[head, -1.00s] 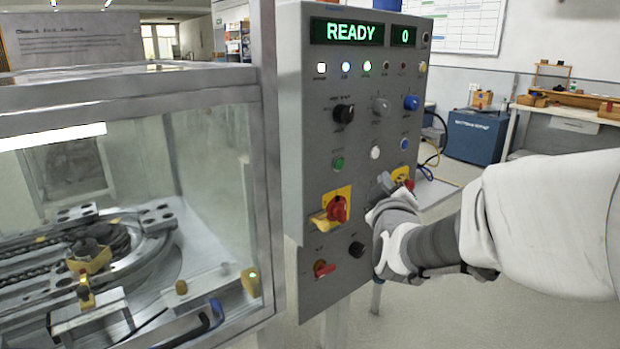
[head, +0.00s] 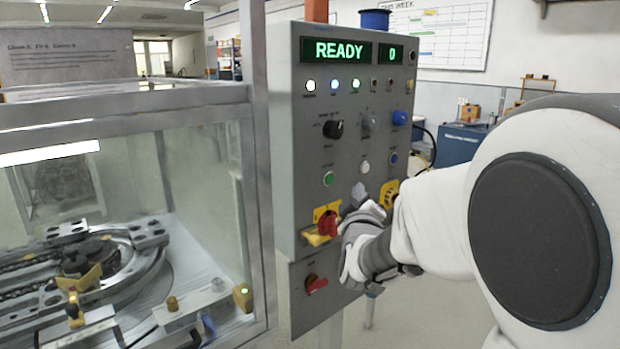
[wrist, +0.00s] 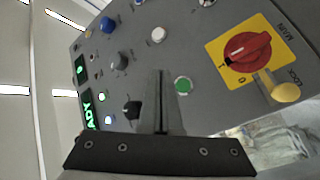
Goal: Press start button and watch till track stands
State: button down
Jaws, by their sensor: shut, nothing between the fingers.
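The grey control panel (head: 300,160) has a display (head: 336,51) reading READY and a counter (head: 390,55) showing 0. A green button (head: 328,179) sits low on the panel's left side, beside a white button (head: 365,167); the green button also shows in the wrist view (wrist: 183,85). My gripper (head: 360,192) is shut and empty in front of the panel, below the white button. In the wrist view its closed fingers (wrist: 160,73) appear beside the green button; whether they touch the panel cannot be told. The ring track (head: 110,265) lies behind glass.
A red rotary switch on a yellow plate (head: 327,223) sits just left of my gripper, and another red knob (head: 316,284) is below it. The glass enclosure's post (head: 256,150) stands left of the panel. Black and blue knobs project above the buttons.

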aim_at(329, 179)
jog(key=shift+w+a+p, duration=0.2)
jog(key=shift+w+a, duration=0.6)
jog(key=shift+w, duration=0.3)
jog(key=shift+w+a+p, duration=0.15)
jog(key=shift+w+a, duration=0.65)
jog(key=shift+w, duration=0.25)
dwell(0.4)
jog(key=shift+w+a, duration=0.25)
jog(key=shift+w, duration=0.1)
